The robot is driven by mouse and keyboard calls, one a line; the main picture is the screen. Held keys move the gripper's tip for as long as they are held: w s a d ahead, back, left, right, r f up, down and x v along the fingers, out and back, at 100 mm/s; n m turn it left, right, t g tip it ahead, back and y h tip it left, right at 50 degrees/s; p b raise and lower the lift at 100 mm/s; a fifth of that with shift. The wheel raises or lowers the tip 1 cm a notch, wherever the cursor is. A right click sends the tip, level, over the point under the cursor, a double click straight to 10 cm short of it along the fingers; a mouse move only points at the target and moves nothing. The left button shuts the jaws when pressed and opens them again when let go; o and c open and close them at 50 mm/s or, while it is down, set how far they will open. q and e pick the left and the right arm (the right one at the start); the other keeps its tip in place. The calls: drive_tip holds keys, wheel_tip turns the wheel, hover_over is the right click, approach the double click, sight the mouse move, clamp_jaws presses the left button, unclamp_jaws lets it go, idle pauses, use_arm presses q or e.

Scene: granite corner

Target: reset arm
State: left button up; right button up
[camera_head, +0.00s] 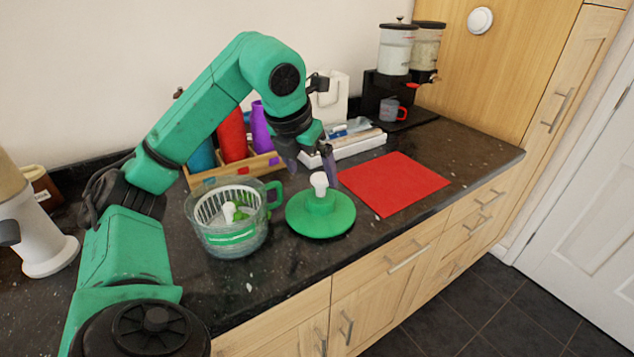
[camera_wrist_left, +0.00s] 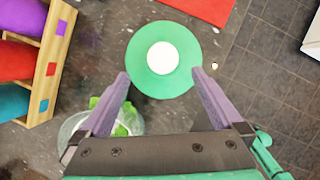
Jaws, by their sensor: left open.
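My left gripper (camera_head: 310,168) is open and empty. In the head view it hangs above the counter, close to a round green lid (camera_head: 330,221) with a white knob (camera_head: 319,182). In the left wrist view the fingertips (camera_wrist_left: 161,76) are spread, with the white knob (camera_wrist_left: 163,57) appearing just beyond the gap between them. The green lid (camera_wrist_left: 150,84) lies flat on the dark counter there. A clear bowl (camera_head: 240,242) with a white basket, green leaves and a green handle stands left of the lid, partly hidden behind my gripper in the wrist view. My right gripper is not in view.
A red mat (camera_head: 392,184) lies right of the lid. Behind stand a wooden crate (camera_head: 260,164) with coloured bottles and a white tray (camera_head: 355,147). A dispenser (camera_head: 395,58) with a grey mug (camera_head: 389,110) is at the back right. The counter's front edge is close to the lid.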

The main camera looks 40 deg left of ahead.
use_arm(q)
drive_tip(key=v, duration=0.3)
idle(0.4)
drive_tip(key=shift+r+p, duration=0.1)
drive_tip(key=shift+p, duration=0.25)
